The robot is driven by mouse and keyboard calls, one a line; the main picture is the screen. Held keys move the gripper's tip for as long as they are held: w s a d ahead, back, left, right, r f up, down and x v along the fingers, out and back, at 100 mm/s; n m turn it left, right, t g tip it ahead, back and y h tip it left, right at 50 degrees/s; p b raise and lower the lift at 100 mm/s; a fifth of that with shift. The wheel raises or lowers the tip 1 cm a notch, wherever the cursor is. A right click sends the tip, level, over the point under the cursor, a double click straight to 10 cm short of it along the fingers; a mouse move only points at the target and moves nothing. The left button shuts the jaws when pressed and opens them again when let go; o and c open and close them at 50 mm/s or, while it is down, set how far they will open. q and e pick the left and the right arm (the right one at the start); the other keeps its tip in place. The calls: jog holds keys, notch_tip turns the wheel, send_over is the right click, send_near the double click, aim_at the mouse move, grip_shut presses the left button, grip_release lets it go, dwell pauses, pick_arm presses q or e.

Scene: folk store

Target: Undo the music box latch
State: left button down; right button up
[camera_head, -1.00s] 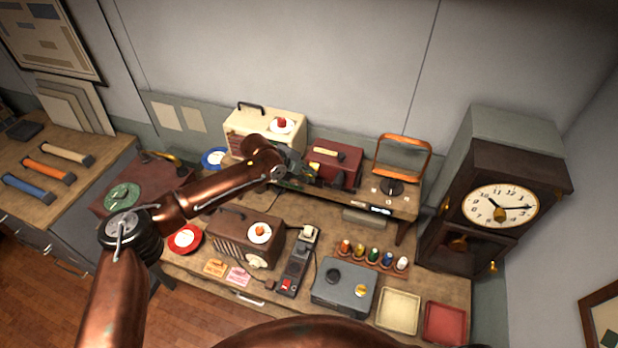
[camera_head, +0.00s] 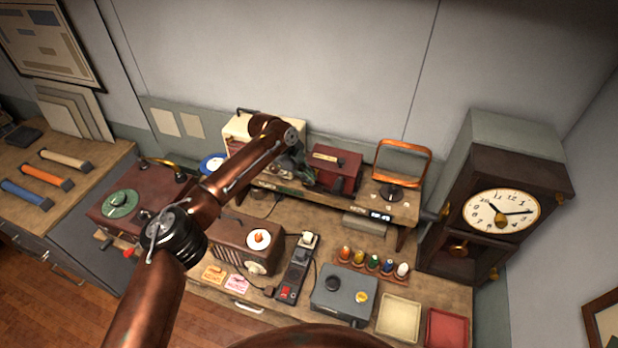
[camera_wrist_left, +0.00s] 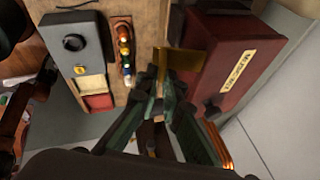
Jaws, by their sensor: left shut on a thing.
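The music box (camera_head: 335,168) is a dark red case on the raised shelf at the back of the bench. In the left wrist view, the music box (camera_wrist_left: 222,50) shows its label at the upper right. A flat brass piece, apparently the latch (camera_wrist_left: 183,64), sticks out from its side. My left gripper (camera_head: 300,168) is at the left side of the box. In the left wrist view, my left gripper (camera_wrist_left: 163,84) has its green-grey fingers closed at the brass piece, whose near end is partly hidden between them. My right gripper is out of view.
A cream radio (camera_head: 240,128) stands left of the box, behind my arm. An orange-framed mirror (camera_head: 402,162) stands to its right. A brown radio (camera_head: 240,235), a grey box (camera_head: 343,292) and a row of spools (camera_head: 372,262) stand on the lower bench.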

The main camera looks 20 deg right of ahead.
pick_arm(q)
jog(key=c, duration=2.3)
grip_release()
jog(key=shift+s, duration=0.1)
jog(key=shift+c, duration=0.2)
jog(key=v, duration=1.2)
